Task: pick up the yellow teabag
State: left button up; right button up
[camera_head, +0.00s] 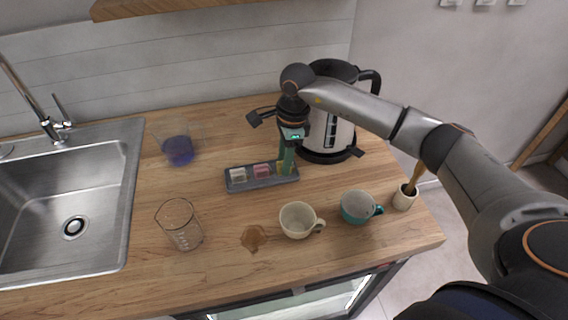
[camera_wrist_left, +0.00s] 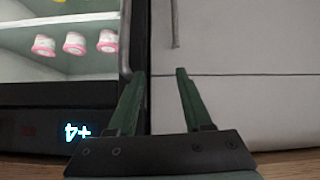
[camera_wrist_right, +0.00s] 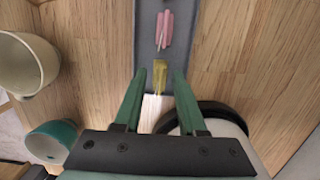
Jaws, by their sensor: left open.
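The yellow teabag (camera_wrist_right: 159,80) lies in the dark grey tray (camera_wrist_right: 148,22), near one end, in the right wrist view. In the head view the tray (camera_head: 262,184) shows on the counter, and my right gripper mostly hides the yellow teabag. My right gripper (camera_head: 286,166) points down over the tray's right end. Its fingers (camera_wrist_right: 160,74) are open, one on each side of the yellow teabag in the picture; I cannot tell whether they touch it. My left gripper (camera_wrist_left: 160,72) is open and empty, facing the cabinet fronts, and is outside the head view.
A pink teabag (camera_head: 262,171) and a white one (camera_head: 237,175) share the tray. The kettle (camera_head: 341,134) stands close behind my right gripper. A cream cup (camera_head: 297,221), teal cup (camera_head: 356,208), beaker (camera_head: 180,226) and brown spill (camera_head: 254,238) are in front. The sink (camera_head: 75,200) is left.

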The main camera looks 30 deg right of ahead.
jog(key=shift+f, duration=0.25)
grip_shut()
jog(key=shift+r, duration=0.1)
dwell(0.4)
